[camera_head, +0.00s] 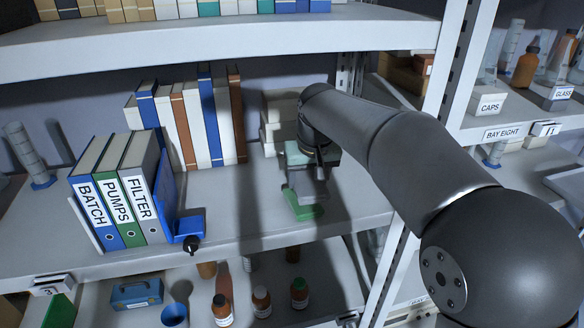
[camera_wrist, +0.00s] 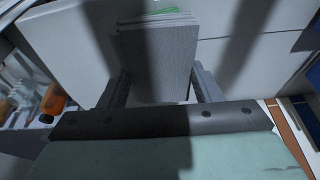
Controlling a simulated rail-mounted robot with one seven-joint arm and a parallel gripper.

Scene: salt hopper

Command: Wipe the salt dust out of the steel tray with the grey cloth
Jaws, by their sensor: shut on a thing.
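My gripper (camera_wrist: 158,90) reaches between the shelves; in the head view, it is low over the middle shelf, right of the books. Its two fingers are either side of a grey slab-like thing (camera_wrist: 155,62) with a layered far end, and it is shut on this thing. A bit of green shows beyond that end. In the head view, a green piece (camera_head: 304,210) shows below my gripper, at or just above the shelf. I cannot tell whether the grey thing is the cloth. I cannot make out the steel tray in either view.
Three labelled binders (camera_head: 122,195) and a row of books (camera_head: 190,125) stand on the middle shelf (camera_head: 245,215) to the left. Pale boxes (camera_head: 273,125) are behind my gripper. A white upright (camera_head: 450,75) stands to the right. Bottles (camera_head: 262,302) stand on the shelf below.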

